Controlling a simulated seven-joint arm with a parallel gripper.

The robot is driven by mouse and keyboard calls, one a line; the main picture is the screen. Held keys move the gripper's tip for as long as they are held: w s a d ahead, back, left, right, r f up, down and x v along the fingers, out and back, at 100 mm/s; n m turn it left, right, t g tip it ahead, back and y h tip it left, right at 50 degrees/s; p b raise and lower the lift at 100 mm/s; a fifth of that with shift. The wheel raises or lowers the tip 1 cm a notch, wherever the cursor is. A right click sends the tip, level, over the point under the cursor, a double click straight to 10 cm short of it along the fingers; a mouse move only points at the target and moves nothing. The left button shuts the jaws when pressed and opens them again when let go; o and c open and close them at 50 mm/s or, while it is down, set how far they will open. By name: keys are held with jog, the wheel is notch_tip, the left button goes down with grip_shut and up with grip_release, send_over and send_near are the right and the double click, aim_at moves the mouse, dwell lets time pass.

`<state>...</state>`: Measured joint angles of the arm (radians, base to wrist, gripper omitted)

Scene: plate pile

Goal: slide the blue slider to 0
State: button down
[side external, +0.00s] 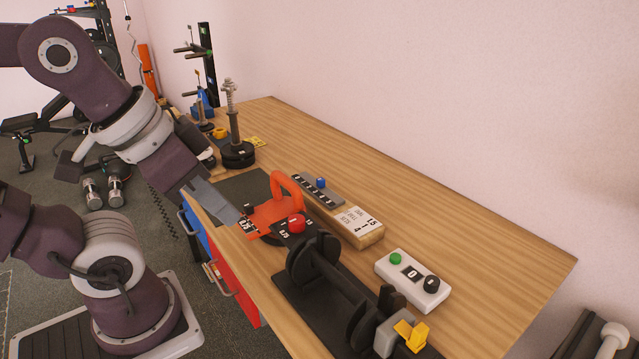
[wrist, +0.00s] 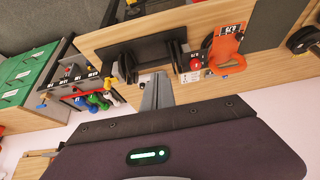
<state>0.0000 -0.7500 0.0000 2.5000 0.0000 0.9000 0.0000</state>
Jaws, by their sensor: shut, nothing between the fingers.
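The blue slider (side external: 320,183) is a small blue knob on a dark grey rail with white markings (side external: 312,192). The rail lies on the wooden table behind the orange handled piece, and the knob is near the middle of its length. The rail's numbers are too small to read. My gripper (side external: 238,218) is shut and empty, beside the orange piece's left edge and apart from the slider. Its closed fingers also show in the wrist view (wrist: 156,90).
An orange handled piece (side external: 271,213) and a red knob (side external: 296,223) stand between my gripper and the rail. A wooden number block (side external: 357,226), a white button box (side external: 412,280) and a black dumbbell rack (side external: 300,300) lie to the right. The table's back right is clear.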

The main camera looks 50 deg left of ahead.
dwell(0.4)
jog(key=c, duration=1.8)
grip_release()
jog(key=shift+w+r, duration=0.1)
jog(key=shift+w, duration=0.15)
jog(key=o, duration=0.5)
jog(key=shift+y, duration=0.4)
jog(key=w, duration=0.2)
jog(key=w+a+r, duration=0.1)
jog(key=w, duration=0.1)
jog(key=w+a, duration=0.1)
jog(key=w, duration=0.2)
jog(key=shift+r, duration=0.25)
jog(key=g, duration=0.1)
send_over(321, 179)
jog(key=s, duration=0.3)
notch_tip(321, 179, down, 17)
jog(key=shift+h, duration=0.4)
jog(key=x, duration=0.7)
jog(key=shift+s+f, duration=0.15)
grip_shut()
